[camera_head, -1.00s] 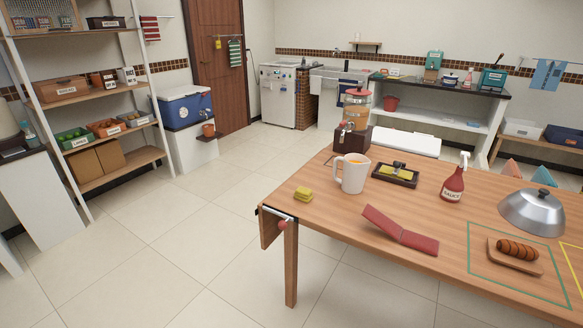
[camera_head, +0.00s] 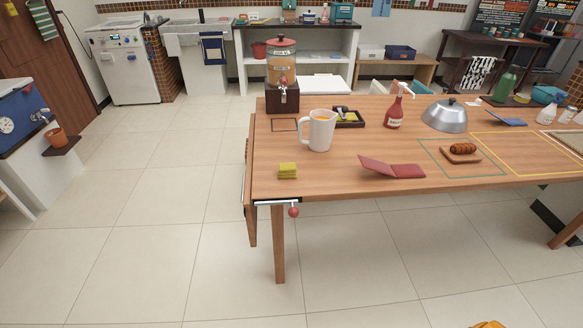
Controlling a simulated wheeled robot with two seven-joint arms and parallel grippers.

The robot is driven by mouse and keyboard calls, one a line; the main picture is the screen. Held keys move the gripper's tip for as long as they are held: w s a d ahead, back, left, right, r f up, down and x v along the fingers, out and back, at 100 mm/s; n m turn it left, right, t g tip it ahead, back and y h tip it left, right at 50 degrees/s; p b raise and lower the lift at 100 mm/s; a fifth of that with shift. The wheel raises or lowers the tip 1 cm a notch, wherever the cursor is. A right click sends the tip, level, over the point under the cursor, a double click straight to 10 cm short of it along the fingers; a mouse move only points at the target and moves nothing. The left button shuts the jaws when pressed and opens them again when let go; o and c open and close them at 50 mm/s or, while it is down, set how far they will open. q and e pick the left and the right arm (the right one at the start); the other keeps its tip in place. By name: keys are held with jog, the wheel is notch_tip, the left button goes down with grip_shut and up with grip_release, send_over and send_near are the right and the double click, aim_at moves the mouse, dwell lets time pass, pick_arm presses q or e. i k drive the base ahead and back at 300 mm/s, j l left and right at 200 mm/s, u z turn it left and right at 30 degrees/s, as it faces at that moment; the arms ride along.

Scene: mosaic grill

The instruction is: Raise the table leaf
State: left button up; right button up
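The table leaf (camera_head: 249,196) hangs down, close to vertical, along the left end of the wooden table (camera_head: 345,182). A metal bar (camera_head: 276,202) with a red ball knob (camera_head: 293,212) sits under the table's near left corner, beside the top of the leaf. Neither gripper shows in the head view. A small yellow-orange shape at the bottom edge, right of centre, is too cut off to identify.
The tiled floor (camera_head: 150,220) left of the table is clear.

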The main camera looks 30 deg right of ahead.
aim_at(250, 210)
jog(key=i+j+z, duration=0.15)
jog(key=j+z, duration=0.25)
jog(key=j, duration=0.2)
jog(key=j+z, duration=0.4)
jog(key=j, duration=0.2)
jog(key=j+z, duration=0.4)
jog(key=j, duration=0.25)
jog(key=i+l+z, duration=0.1)
jog(key=i+z, duration=0.2)
jog(key=i, duration=0.5)
jog(key=i+j+z, duration=0.1)
jog(key=i+z, duration=0.2)
jog(key=i, duration=0.5)
